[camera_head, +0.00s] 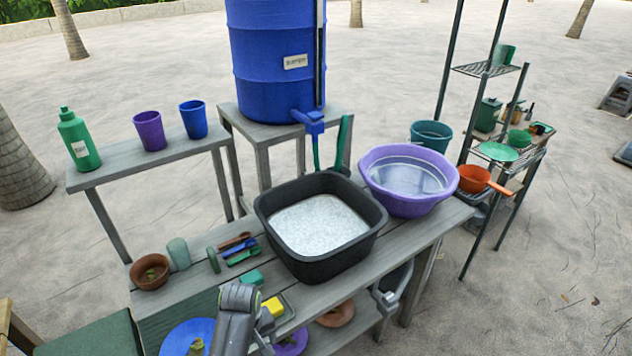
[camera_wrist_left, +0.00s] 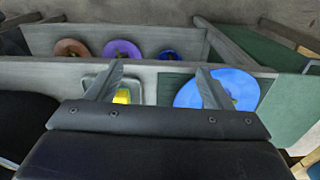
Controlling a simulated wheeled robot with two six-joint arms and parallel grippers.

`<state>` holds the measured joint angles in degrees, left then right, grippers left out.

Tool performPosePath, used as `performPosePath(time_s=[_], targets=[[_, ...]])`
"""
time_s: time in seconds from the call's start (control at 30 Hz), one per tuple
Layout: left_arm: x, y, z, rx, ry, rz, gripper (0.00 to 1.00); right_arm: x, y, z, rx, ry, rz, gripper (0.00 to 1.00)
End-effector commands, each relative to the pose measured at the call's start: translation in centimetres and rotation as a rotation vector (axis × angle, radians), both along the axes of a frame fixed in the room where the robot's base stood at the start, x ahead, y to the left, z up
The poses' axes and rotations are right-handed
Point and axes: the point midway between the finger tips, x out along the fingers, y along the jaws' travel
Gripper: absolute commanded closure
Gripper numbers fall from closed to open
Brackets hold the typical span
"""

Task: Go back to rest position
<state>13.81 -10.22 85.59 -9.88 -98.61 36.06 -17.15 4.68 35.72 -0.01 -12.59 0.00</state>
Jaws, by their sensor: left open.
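My left gripper (camera_wrist_left: 158,82) is open in the left wrist view, its two fingers spread wide with nothing between them. My left arm (camera_head: 236,312) is at the bottom of the head view, over the front of the bench (camera_head: 190,297). A yellow block (camera_wrist_left: 122,96) on a grey tray (camera_wrist_left: 90,82) lies beyond the left finger; it also shows in the head view (camera_head: 273,306). A blue plate (camera_wrist_left: 245,84) is behind the right finger. A grey arm part, seemingly my right arm (camera_head: 395,288), is at the bench's front right; its fingertips are not clear.
A black basin (camera_head: 376,228) of pale material and a purple basin (camera_head: 386,165) stand on the bench. A blue barrel (camera_head: 272,62) stands behind. A brown bowl (camera_head: 150,272) and small tools are at left. Plates lie on the lower shelf (camera_wrist_left: 203,50). A wire rack (camera_head: 487,72) is at right.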

Motion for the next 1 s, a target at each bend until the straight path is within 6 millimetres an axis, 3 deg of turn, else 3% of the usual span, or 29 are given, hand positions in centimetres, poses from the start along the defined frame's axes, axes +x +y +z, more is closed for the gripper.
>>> performPosePath(time_s=[0.27,0.47,0.67,0.8,1.0], targets=[[-2.1,1.8,-7.0,0.011,-0.006,-0.077,0.26,0.5,0.0,-0.7,0.0,-0.007,0.002,0.25],[-5.6,3.8,-14.3,0.017,-0.016,-0.158,0.26,0.3,0.0,-1.5,0.0,-0.004,0.001,0.25],[-14.0,7.5,-24.6,0.033,-0.027,-0.278,0.26,-0.5,0.0,-2.7,0.001,0.008,-0.002,0.25],[-21.9,10.5,-30.5,0.052,-0.039,-0.361,0.26,-0.4,0.1,-3.5,0.001,0.007,-0.001,0.25],[-32.6,14.2,-35.1,0.09,-0.054,-0.456,0.26,-0.4,0.2,-4.4,0.004,0.007,-0.002,0.25]])
